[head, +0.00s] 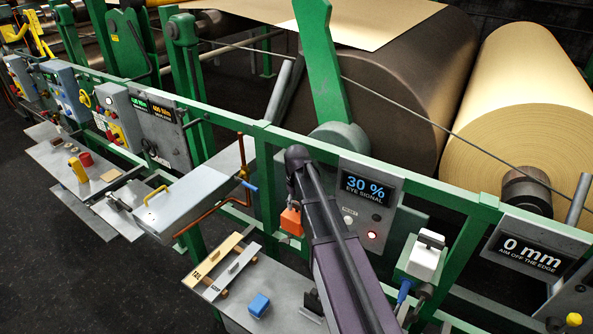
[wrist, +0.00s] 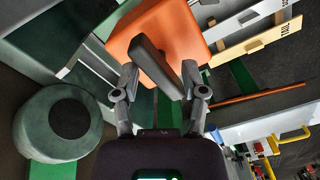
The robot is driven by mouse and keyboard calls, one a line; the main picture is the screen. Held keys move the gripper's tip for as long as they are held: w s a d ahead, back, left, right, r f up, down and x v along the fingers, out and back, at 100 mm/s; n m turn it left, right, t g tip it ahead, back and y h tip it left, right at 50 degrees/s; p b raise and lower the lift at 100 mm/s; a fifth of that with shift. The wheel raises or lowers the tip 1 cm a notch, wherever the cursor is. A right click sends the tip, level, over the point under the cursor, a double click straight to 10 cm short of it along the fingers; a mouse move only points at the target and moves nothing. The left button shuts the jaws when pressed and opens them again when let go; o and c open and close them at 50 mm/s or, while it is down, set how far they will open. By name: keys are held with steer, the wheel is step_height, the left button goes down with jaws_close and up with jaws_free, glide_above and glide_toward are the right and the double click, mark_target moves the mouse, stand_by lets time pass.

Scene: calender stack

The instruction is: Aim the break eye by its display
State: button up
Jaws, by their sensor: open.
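The break eye appears to be the orange box (wrist: 165,28), with a dark grey bar (wrist: 158,66) in front of it in the wrist view. In the head view the orange box (head: 290,221) shows just below the end of my arm. My gripper (wrist: 162,70) is open, its fingers on either side of the bar; contact cannot be told. In the head view the fingers are mostly hidden by my arm. The eye signal display (head: 366,188) reads 30 %. Another display (head: 531,256) reads 0 mm, aim off the edge.
A green rail (head: 262,133) runs across in front of the dark roll (head: 400,95) and the tan roll (head: 520,110). Below lies a grey shelf (head: 283,296) with a blue block (head: 258,305) and a tool board (head: 222,268). A white device (head: 427,257) sits right of my arm.

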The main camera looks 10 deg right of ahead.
steer(key=m, duration=0.5)
steer(key=shift+m, duration=0.4)
steer(key=m, duration=1.5)
step_height(320, 180, up, 14)
steer(key=p, duration=1.3)
steer(key=shift+p, duration=0.4)
steer(key=shift+f, duration=0.1)
stand_by(0.4)
steer(key=n, duration=0.9)
